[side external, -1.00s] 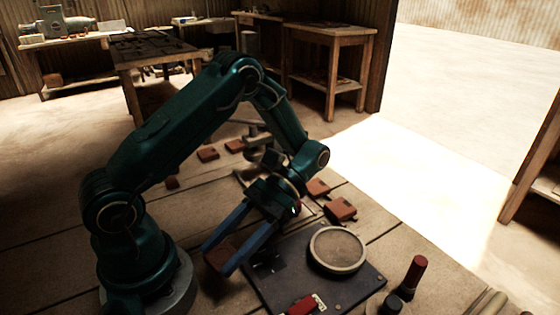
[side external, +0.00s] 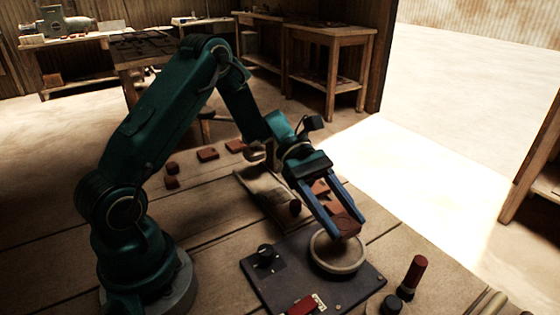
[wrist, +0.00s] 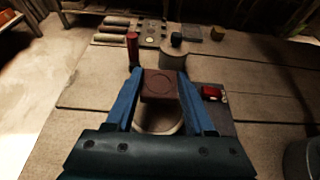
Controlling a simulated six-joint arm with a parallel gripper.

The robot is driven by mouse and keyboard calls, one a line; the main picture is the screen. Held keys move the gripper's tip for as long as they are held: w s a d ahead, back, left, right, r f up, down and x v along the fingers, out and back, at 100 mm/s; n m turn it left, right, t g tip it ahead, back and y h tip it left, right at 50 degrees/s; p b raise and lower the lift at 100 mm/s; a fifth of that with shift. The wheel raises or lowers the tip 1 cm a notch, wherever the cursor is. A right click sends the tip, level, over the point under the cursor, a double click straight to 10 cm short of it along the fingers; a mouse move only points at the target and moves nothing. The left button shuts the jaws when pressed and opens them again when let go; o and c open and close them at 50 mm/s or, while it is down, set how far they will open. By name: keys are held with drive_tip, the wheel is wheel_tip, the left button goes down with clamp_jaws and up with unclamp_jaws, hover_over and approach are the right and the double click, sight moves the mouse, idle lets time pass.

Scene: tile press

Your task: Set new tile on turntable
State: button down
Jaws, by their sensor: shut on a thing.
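My gripper (side external: 331,215) is shut on a reddish-brown square tile (side external: 346,223), held between its two blue fingers. In the wrist view the tile (wrist: 159,84) sits between the fingertips, with a round mark on its face. The turntable (side external: 337,256) is a round disc with a pale rim on a dark base plate (side external: 300,272). The tile is over the far part of the turntable in the side view. I cannot tell how large the gap is. In the wrist view the turntable (wrist: 158,124) shows partly below the tile.
A red block (side external: 303,305) and a black knob (side external: 266,254) are on the base plate. A red-topped cylinder (side external: 414,273) stands at its right. Several tiles (side external: 208,154) lie behind on the bench. The bench's near left is clear.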

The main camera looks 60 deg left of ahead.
drive_tip(key=shift+f, duration=2.3)
drive_tip(key=shift+c, duration=1.3)
unclamp_jaws()
drive_tip(key=shift+f, duration=0.1)
